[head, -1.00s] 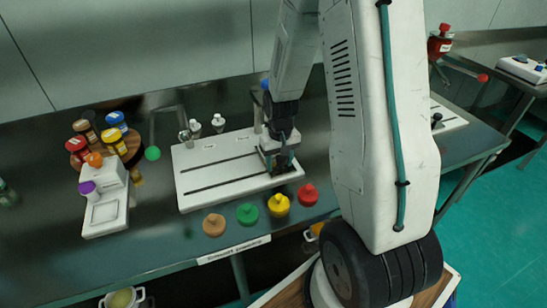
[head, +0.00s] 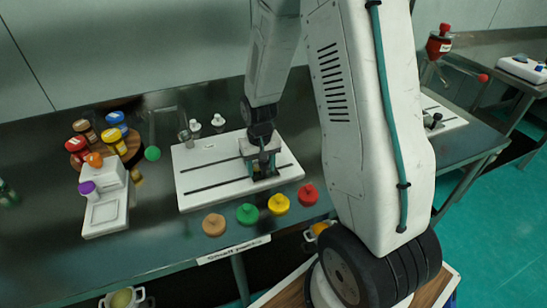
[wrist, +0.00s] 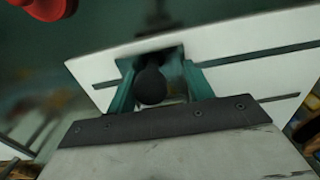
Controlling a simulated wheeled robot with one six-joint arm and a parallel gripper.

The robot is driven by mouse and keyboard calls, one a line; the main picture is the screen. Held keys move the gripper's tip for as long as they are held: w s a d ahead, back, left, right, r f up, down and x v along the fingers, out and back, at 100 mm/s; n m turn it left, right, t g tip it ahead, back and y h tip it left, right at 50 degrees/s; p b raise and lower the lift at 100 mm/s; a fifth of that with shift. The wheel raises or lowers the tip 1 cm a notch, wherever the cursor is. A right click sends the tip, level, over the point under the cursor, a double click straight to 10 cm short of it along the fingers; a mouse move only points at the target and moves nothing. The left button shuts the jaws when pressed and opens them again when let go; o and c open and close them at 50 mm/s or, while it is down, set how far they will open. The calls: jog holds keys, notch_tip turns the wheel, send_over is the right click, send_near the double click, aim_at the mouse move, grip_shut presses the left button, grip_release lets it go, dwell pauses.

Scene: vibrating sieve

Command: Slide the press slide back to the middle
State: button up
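The press slide (head: 258,148), a dark grey block with a black knob (wrist: 150,85), sits on a white slotted base (head: 205,172) on the bench, right of the base's middle in the head view. My gripper (head: 264,168) is down at the slide. In the wrist view its two teal fingers (wrist: 157,88) stand either side of the knob. The knob is close to the left finger there, perhaps touching, with a gap to the right finger. The knob's lower part is hidden.
A white device (head: 105,205) and a round tray of jars (head: 133,149) are at left.

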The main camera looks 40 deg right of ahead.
jog(key=shift+w+a, duration=0.3)
jog(key=shift+a, duration=0.75)
jog(key=shift+w+a, duration=0.3)
jog(key=shift+a, duration=0.75)
jog(key=shift+w+a, duration=0.3)
jog(key=shift+a, duration=0.75)
jog(key=o, duration=1.1)
notch_tip(320, 180, up, 9)
